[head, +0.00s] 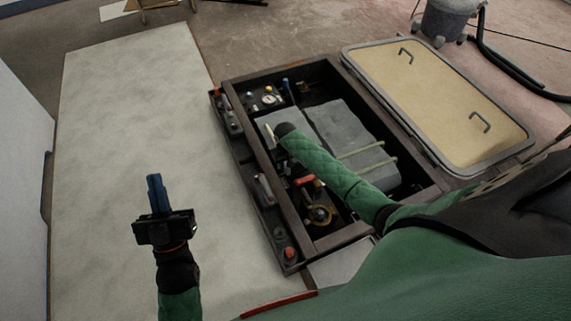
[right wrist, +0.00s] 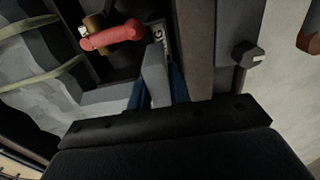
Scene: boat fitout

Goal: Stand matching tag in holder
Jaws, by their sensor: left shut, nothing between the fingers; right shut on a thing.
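My right gripper (right wrist: 160,92) reaches into the dark open compartment (head: 330,243). Its blue fingers are shut on a pale grey tag (right wrist: 154,68). The tag's pale end (head: 269,136) also shows in the head view, by the compartment's left part. No holder can be made out clearly. My left gripper (head: 157,183) is shut and empty above the pale board at the left.
A red handle (right wrist: 112,37) is close beside the held tag. Grey bulky blocks (head: 345,125) with yellowish straps fill the compartment's middle. A yellow hatch lid (head: 440,105) lies open at its right. Red-and-grey fittings (head: 264,190) line its left edge. The pale board (head: 110,120) is clear.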

